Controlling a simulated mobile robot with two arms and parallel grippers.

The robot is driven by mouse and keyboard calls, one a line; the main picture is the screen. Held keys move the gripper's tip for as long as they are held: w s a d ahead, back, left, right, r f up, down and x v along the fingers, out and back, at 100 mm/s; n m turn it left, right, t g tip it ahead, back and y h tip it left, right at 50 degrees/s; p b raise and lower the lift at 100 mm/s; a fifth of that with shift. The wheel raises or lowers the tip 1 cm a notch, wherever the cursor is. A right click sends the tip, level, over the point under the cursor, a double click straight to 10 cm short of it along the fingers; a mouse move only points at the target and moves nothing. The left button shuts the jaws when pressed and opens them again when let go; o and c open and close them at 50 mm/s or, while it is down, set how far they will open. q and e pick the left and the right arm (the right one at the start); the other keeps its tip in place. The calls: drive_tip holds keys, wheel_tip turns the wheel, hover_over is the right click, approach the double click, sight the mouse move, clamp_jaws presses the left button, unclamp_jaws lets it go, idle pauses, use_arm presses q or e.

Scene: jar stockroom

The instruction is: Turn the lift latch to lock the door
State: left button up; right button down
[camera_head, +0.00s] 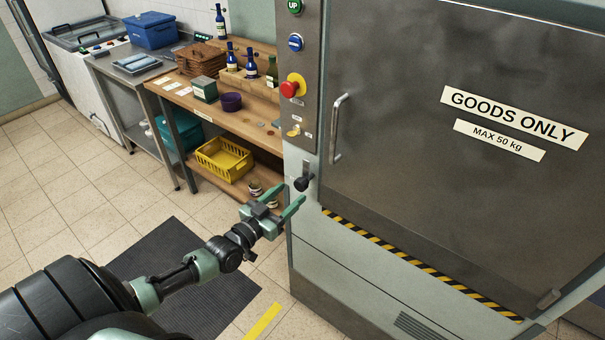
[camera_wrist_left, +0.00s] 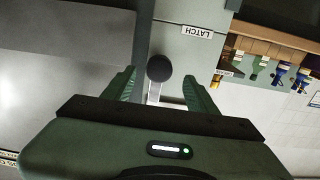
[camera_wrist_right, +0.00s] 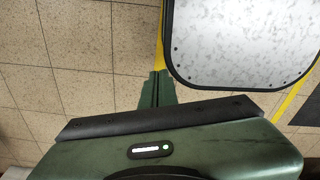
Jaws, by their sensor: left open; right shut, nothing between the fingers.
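The lift door (camera_head: 400,130) is a grey metal panel with a vertical bar handle (camera_head: 335,130) and looks closed. The latch (camera_head: 302,184) sits on the frame left of the door, below the handle, and shows a dark round knob. In the left wrist view the latch knob (camera_wrist_left: 158,68) and its silver lever lie between the two fingers, apart from both. A "LATCH" label (camera_wrist_left: 197,31) is beside it. My left gripper (camera_head: 293,193) is open and empty, with its fingertips around the latch. My right gripper (camera_wrist_right: 157,88) is shut and empty, away from the latch.
A control panel (camera_head: 299,60) with buttons and a red emergency stop (camera_head: 290,88) is above the latch. A wooden bench (camera_head: 260,100) with bottles stands left of the lift, with a yellow basket (camera_head: 222,157) below. A dark mat (camera_head: 180,270) lies on the tiled floor.

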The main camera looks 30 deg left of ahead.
sight(298, 187)
use_arm(q)
drive_tip(key=w, duration=0.6)
drive_tip(key=shift+w+d, duration=0.3)
drive_tip(key=shift+w, duration=0.1)
clamp_jaws()
idle(1.1)
